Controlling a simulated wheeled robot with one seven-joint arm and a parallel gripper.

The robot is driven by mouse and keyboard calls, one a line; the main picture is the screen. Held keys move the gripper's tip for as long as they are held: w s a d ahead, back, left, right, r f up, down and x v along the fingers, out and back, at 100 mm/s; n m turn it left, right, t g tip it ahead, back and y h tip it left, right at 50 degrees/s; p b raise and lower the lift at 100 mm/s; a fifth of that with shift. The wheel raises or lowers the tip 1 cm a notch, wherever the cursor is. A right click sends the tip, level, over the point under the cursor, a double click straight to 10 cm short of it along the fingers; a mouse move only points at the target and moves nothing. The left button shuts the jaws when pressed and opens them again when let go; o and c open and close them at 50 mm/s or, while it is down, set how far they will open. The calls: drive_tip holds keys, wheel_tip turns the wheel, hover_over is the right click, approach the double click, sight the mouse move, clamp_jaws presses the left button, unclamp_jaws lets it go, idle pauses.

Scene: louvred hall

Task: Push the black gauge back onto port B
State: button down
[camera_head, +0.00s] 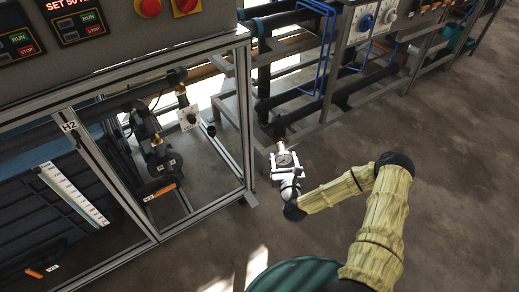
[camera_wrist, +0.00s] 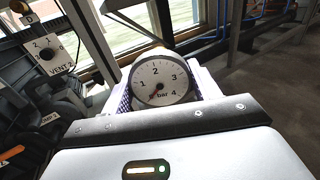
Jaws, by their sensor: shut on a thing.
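My gripper (camera_head: 286,172) is shut on a pressure gauge (camera_head: 284,160), out past the corner of the aluminium frame. In the wrist view the gauge (camera_wrist: 160,81) has a white dial marked in bar and a dark rim. It sits between my two pale fingers, its face towards the camera. A brass fitting (camera_head: 281,146) shows just beyond the gauge, at the lower end of a dark pipe. I cannot tell whether gauge and fitting are joined. No port B label is readable, and the back of the gauge is hidden.
The aluminium frame (camera_head: 246,130) stands close on the left, with a white VENT 2 plate (camera_wrist: 49,51) on a valve inside it. Dark pipes (camera_head: 300,97) and blue tubing (camera_head: 328,50) run behind. The floor (camera_head: 460,150) is open to the right.

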drive_tip(key=shift+s+d+r+m+h+p, duration=0.15)
drive_tip(key=shift+s+d+r+h+p, duration=0.1)
drive_tip(key=shift+d+p, duration=0.25)
drive_tip(key=shift+s+d+r+m+h+p, duration=0.2)
drive_tip(key=shift+d+p, duration=0.1)
drive_tip(key=shift+d, duration=0.4)
drive_tip(key=s+r+p, duration=0.2)
drive_tip(key=r+p, duration=1.4)
drive_tip(key=r, duration=0.1)
drive_tip(key=s+d+r+p, duration=0.1)
drive_tip(key=s+r+p, duration=0.1)
drive_tip(key=r+p, duration=1.5)
drive_tip(key=shift+s+d+r, duration=0.15)
drive_tip(key=shift+s+r, duration=0.15)
